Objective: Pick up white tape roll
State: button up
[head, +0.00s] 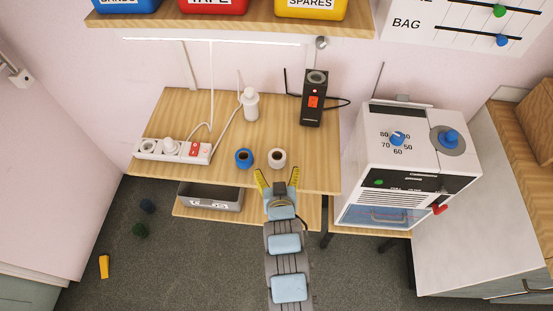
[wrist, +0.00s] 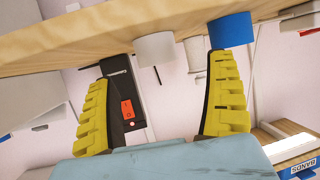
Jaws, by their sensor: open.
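The white tape roll (head: 277,158) stands on the wooden table near its front edge, with a dark centre hole. It also shows in the wrist view (wrist: 155,48), which looks upside down, just beyond and between the fingertips. The blue tape roll (head: 244,158) stands close to its left; in the wrist view (wrist: 231,29) it lies beyond the right fingertip. My gripper (head: 277,173) has its yellow fingers spread, with nothing between them. It is at the table's front edge, right in front of the white roll and apart from it.
Behind the rolls stand a white bottle (head: 250,104) and a black device (head: 313,98) with a red switch. A power strip (head: 172,150) lies at the table's left. A white machine (head: 405,160) stands at the right. A grey bin (head: 210,196) sits below the table (head: 225,178).

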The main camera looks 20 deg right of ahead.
aim_at(277, 163)
jog(key=shift+x, duration=1.3)
jog(key=shift+w+d+f, duration=0.15)
jog(key=shift+w+d, duration=0.3)
jog(key=shift+w, duration=0.25)
jog(key=shift+x, duration=1.8)
jog(key=c, duration=1.3)
